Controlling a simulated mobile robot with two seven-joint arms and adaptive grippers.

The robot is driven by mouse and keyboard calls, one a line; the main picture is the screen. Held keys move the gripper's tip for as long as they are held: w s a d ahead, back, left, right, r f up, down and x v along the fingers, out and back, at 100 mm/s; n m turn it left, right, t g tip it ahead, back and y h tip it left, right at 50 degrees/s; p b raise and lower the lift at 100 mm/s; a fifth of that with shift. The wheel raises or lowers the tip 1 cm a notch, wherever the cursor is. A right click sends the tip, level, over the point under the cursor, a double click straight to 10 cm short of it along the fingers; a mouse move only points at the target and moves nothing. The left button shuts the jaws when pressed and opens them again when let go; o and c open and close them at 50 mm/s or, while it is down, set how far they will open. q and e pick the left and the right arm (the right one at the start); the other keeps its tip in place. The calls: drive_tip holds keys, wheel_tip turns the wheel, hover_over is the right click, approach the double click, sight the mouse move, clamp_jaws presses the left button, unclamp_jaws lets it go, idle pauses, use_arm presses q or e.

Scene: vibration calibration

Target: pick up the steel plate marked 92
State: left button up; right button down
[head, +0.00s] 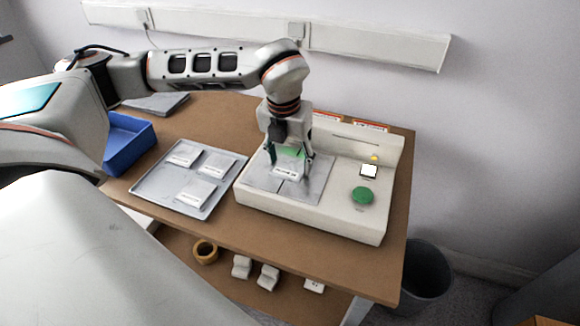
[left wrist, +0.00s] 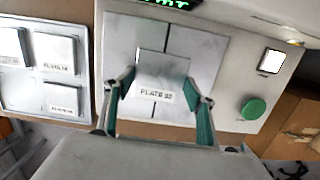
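The steel plate marked 92 (left wrist: 163,77) is a square grey plate with a white label that reads "PLATE 92". It shows in the left wrist view over the flat metal bed of the pale calibration unit (head: 340,213). In the head view, the plate (head: 286,170) is partly covered by my left gripper (head: 289,163). The left gripper points down with one finger on each side of the plate. In the left wrist view, its fingertips (left wrist: 160,86) are close beside the plate's edges; I cannot tell whether they press on it. My right gripper is not in view.
A grey tray (head: 152,183) with several labelled plates lies left of the unit. A blue bin (head: 130,142) stands farther left. The unit has a green button (head: 362,196) and a small lit screen (head: 369,171). A dark waste bin (head: 427,275) stands right of the table.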

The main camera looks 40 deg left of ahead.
use_arm(q)
drive_tip(key=c, duration=0.7)
drive_tip(key=shift+r, duration=0.1)
